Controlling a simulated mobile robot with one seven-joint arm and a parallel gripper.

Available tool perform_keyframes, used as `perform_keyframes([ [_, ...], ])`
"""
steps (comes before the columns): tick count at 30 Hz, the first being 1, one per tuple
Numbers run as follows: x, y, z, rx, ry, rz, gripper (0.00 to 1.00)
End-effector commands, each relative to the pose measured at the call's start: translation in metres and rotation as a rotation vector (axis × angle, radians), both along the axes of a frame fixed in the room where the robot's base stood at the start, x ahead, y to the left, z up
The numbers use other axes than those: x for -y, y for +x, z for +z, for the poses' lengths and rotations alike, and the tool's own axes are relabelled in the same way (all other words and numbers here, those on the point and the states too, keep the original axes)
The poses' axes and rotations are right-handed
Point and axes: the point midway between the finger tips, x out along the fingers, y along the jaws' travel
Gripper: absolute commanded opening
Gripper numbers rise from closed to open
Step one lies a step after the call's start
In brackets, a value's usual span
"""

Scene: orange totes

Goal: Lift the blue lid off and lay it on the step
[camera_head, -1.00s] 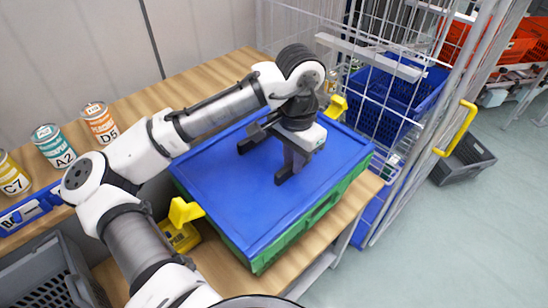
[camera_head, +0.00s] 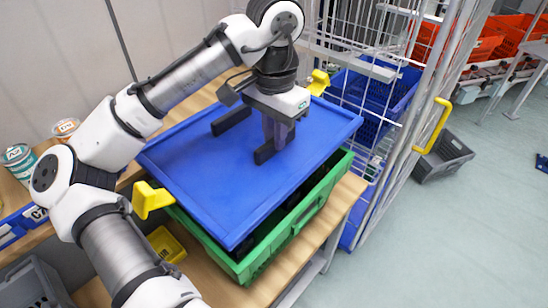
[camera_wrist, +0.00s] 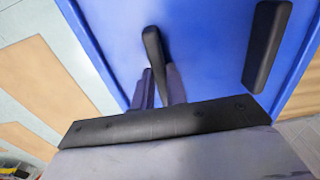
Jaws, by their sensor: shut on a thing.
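The blue lid (camera_head: 220,172) is a flat panel with two black bar handles. It is raised off the green tote (camera_head: 240,268), slightly tilted, and a dark gap shows between them along the front and right sides. My gripper (camera_head: 273,140) is shut on the nearer black handle (camera_head: 266,153). The other handle (camera_head: 231,121) stands free to its left. In the wrist view the fingers (camera_wrist: 160,88) close around one handle (camera_wrist: 153,50), with the lid (camera_wrist: 205,50) filling the upper middle. Much of the tote's inside is hidden under the lid.
Yellow brackets (camera_head: 150,198) (camera_head: 318,82) stand at the lid's left and back corners. A yellow bin (camera_head: 166,244) sits left of the tote on the wooden bench (camera_head: 345,195). Cans (camera_head: 18,160) line the wooden ledge behind. A wire cage (camera_head: 400,95) stands close on the right.

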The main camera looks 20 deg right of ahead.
Motion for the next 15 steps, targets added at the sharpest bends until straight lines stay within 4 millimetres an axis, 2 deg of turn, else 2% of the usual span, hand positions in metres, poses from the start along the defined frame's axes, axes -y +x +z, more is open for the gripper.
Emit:
perform_keyframes([
  [1,0.0,0.001,0.015,0.007,0.004,0.003,0.0],
  [6,0.0,0.0,0.056,0.006,0.002,0.003,0.0],
  [12,0.0,0.0,0.092,0.004,0.001,0.003,0.0],
  [15,0.0,0.0,0.103,0.002,0.001,0.003,0.0],
])
